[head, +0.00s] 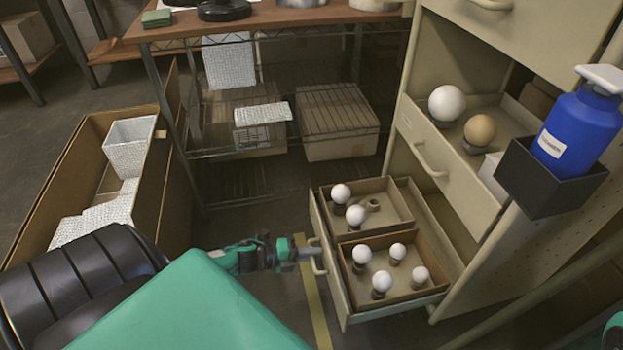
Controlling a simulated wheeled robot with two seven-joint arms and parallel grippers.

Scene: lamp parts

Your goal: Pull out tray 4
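A low beige drawer, which I take to be tray 4 (333,275), stands pulled out of the cabinet at the bottom. It holds two cardboard boxes with white bulbs, two in the back box (400,190) and several in the front box (437,256). Its bow handle (318,262) is on the left-facing front. My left gripper (306,252) is at this handle, its fingertips overlapping it in the picture. The fingers are too small to tell whether they are closed on it.
Above it, a drawer (440,175) is partly open, with a white globe (447,103) and a tan globe (480,130) above its front. A blue bottle (580,125) sits in a dark holder at the right. A wire shelf (270,150) stands behind; a large cardboard box (60,170) is left.

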